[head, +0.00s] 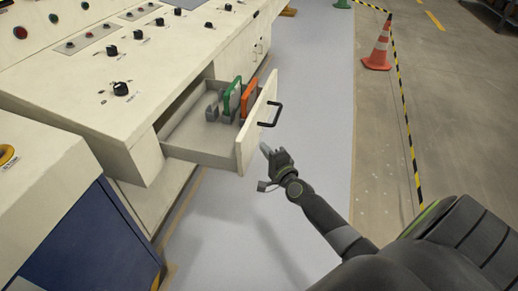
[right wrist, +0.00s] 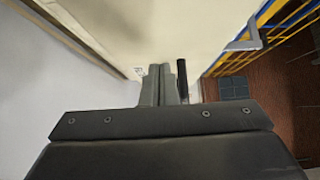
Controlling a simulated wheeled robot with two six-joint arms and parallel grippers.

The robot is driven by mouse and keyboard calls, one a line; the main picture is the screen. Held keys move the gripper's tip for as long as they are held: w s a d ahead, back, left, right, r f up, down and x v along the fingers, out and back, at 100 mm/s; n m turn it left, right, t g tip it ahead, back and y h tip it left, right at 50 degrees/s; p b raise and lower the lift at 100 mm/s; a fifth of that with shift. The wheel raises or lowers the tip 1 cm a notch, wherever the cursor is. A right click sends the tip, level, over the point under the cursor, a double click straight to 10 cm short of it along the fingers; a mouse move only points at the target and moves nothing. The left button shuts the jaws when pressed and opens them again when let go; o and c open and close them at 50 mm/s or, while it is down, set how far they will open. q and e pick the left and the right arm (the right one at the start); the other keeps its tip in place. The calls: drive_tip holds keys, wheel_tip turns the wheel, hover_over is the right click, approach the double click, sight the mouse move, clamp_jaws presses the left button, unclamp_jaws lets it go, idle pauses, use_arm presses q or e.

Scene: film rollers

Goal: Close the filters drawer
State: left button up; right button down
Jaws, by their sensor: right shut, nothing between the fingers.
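The filters drawer (head: 205,143) stands pulled out of the cream console in the head view. Its front panel (head: 256,122) carries a black handle (head: 271,114). A green-framed filter (head: 232,97) and an orange-framed filter (head: 249,97) stand upright inside, with grey pieces beside them. My right gripper (head: 266,150) is shut and empty, just outside the drawer front, below the handle. In the right wrist view its fingers (right wrist: 163,85) point at a cream surface, with a dark bar (right wrist: 182,80) beside them. I cannot tell whether they touch it. My left gripper is not in view.
The cream console (head: 150,60) has several black knobs on its top. A blue-sided cabinet (head: 85,240) stands at the lower left. The light floor (head: 320,70) right of the drawer is clear. An orange cone (head: 379,48) and striped tape lie farther right.

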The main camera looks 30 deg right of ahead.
drive_tip(key=shift+w+a, duration=0.8)
drive_tip(key=shift+w, duration=0.05)
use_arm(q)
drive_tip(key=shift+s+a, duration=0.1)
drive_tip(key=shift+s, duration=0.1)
